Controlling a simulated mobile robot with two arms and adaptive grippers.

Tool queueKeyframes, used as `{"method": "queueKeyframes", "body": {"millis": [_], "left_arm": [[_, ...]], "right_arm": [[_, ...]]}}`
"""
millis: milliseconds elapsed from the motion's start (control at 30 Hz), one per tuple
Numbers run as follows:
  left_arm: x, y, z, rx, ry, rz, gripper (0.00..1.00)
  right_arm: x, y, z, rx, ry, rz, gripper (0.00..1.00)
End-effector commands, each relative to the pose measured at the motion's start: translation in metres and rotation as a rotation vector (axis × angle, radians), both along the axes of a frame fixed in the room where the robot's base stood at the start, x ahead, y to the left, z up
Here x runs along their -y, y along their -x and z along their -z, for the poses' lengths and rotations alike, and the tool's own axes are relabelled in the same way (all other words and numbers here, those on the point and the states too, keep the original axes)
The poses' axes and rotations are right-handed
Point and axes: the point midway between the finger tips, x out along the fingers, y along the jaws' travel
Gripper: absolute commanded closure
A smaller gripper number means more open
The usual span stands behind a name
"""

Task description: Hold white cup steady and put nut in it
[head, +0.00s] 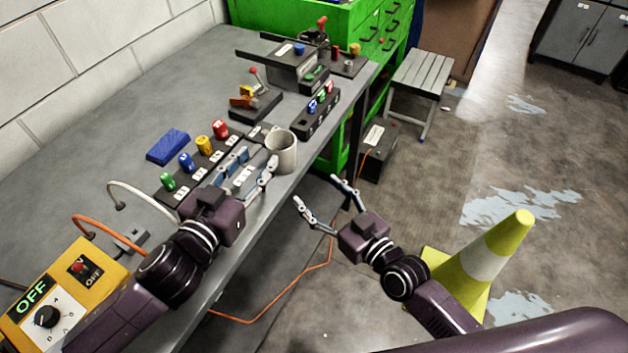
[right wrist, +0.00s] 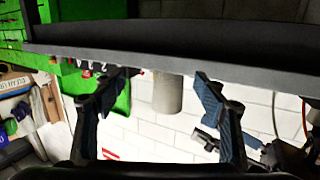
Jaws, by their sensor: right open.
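The white cup (head: 287,155), a pale mug, stands upright on the workbench near its right edge. It also shows in the right wrist view (right wrist: 168,96), beyond the bench edge. My left gripper (head: 259,157) is open just left of the cup, its fingers spread and pointing toward it. One fingertip is very close to the cup; I cannot tell whether it touches. My right gripper (head: 318,190) is open and empty, off the bench edge, in front of and to the right of the cup. I cannot make out a nut in either view.
The grey workbench (head: 95,130) holds a blue block (head: 168,147), a strip of coloured knobs (head: 204,146) and a small vise-like device (head: 254,103) near the cup. A yellow control box (head: 62,290) sits at front left. A yellow-white cone (head: 485,262) stands on the floor at right.

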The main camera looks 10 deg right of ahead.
Motion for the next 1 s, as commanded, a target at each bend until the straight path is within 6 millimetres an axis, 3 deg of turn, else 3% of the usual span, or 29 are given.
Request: {"method": "queueKeyframes", "body": {"millis": [33, 700, 1000], "left_arm": [[0.002, 0.002, 0.008, -0.012, 0.002, 0.002, 0.61], [0.002, 0.002, 0.008, -0.012, 0.003, 0.001, 0.61], [0.002, 0.002, 0.008, -0.012, 0.003, 0.001, 0.61]], "right_arm": [[0.003, 0.0, 0.014, -0.018, 0.009, 0.008, 0.35], [0.043, 0.013, 0.141, -0.232, 0.117, 0.092, 0.35], [0.057, 0.025, 0.183, -0.309, 0.154, 0.118, 0.35]]}}
